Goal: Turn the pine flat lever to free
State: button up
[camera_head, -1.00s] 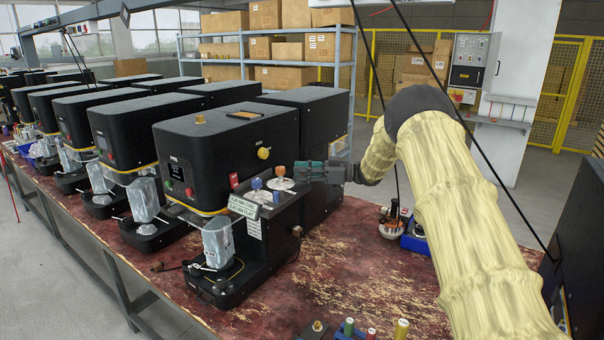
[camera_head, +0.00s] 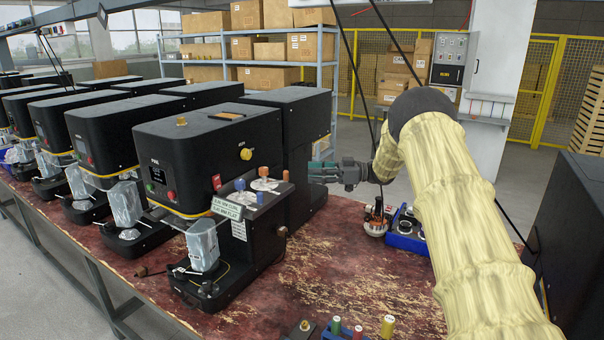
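The nearest black seamer (camera_head: 205,135) stands on the bench, and the small name on its front looks like PINE. On the low ledge at its right side are small levers with blue knobs (camera_head: 239,184) and orange knobs (camera_head: 263,171), on pale round plates. A pale green sign (camera_head: 226,208) with two lines of text hangs at the ledge's front; one line seems to read FLAT. I cannot tell which lever is the flat one or where it points.
More black seamers (camera_head: 100,130) line the bench to the left, and one stands close behind the ledge. Spools (camera_head: 387,326) stand at the front edge. The worn red bench top (camera_head: 330,275) is mostly clear.

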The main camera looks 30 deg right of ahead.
jog(key=shift+v, duration=1.05)
jog(key=shift+r, duration=0.1)
